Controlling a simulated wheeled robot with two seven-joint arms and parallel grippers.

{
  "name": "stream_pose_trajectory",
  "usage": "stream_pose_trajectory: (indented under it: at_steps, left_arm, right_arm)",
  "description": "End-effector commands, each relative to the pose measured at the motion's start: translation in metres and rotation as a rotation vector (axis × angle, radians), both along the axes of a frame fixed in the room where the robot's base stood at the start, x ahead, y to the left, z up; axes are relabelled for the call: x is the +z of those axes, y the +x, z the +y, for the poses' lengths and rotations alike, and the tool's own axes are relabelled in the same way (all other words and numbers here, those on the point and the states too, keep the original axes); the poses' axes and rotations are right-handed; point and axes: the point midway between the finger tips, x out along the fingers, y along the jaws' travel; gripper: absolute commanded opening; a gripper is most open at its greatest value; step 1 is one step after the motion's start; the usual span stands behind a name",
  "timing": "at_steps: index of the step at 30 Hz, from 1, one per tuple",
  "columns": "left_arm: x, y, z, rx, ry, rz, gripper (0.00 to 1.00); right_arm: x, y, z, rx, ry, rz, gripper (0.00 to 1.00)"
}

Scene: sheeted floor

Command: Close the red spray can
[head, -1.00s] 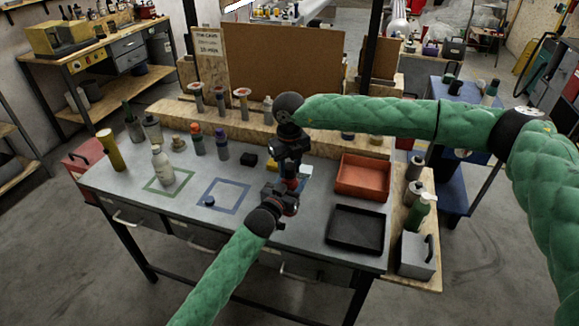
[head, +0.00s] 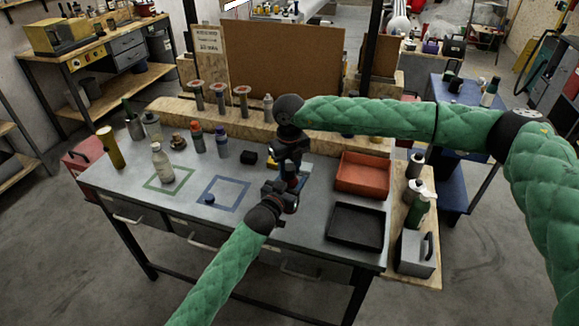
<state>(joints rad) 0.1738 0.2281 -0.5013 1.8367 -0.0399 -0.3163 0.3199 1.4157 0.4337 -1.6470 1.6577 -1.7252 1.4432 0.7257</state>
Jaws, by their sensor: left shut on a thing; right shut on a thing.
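The red spray can (head: 291,183) is mostly hidden between my two grippers, above the right middle of the grey workbench. Only a small dark and reddish part of it shows. My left gripper (head: 287,190) comes up from the front and is shut around its lower part. My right gripper (head: 290,170) points down from above and is shut at its top, seemingly on the cap, which I cannot make out. The two grippers are almost touching, one above the other.
A red tray (head: 363,174) and a black tray (head: 356,228) stand to the right. A pale bottle (head: 161,163) stands by a green square outline. A blue square outline (head: 222,194) with a small dark cap (head: 209,199) is left of my grippers. Several cans stand behind.

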Motion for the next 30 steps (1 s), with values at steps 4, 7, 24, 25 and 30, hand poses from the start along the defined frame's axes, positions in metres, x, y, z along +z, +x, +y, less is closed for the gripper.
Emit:
stream_pose_trajectory:
  at_steps: [4,7,24,25,30]
  left_arm:
    - [-0.001,0.0,0.0,0.0,0.0,0.001,0.09]
    - [-0.001,0.0,0.0,0.0,0.0,0.001,0.09]
    - [-0.001,0.0,0.0,0.0,0.0,0.001,0.09]
    - [-0.001,0.0,0.0,0.0,0.0,0.001,0.09]
    - [-0.001,0.0,0.0,0.0,0.0,0.001,0.09]
  right_arm:
    - [0.0,0.0,0.0,0.0,0.0,0.0,0.57]
    - [0.0,0.0,0.0,0.0,0.0,0.0,0.59]
    - [0.047,0.001,0.0,0.0,0.001,-0.002,0.59]
    - [0.053,0.001,0.0,0.0,0.001,-0.002,0.59]
    - [0.085,0.001,0.0,0.0,0.001,-0.002,0.59]
